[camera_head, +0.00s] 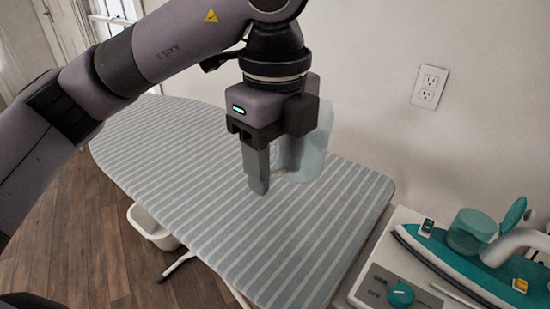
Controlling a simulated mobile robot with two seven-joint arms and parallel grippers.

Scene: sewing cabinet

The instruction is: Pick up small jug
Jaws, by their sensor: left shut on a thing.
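The small jug (311,157) is a pale blue, see-through vessel, in the middle of the head view above the striped ironing board (220,235). My left gripper (272,172) points down over the board and is shut on the jug. The gripper body and near finger hide the jug's left side, and the exact grip point is hidden. The jug seems to be above the board, but I cannot tell how large the gap is. My right gripper is not in view.
A teal and white iron (460,265) stands on a base with a teal knob (401,295) at the lower right. A white basket (150,228) is on the wooden floor at the left, beside the board. A wall with a socket (429,87) is behind. The board's front is clear.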

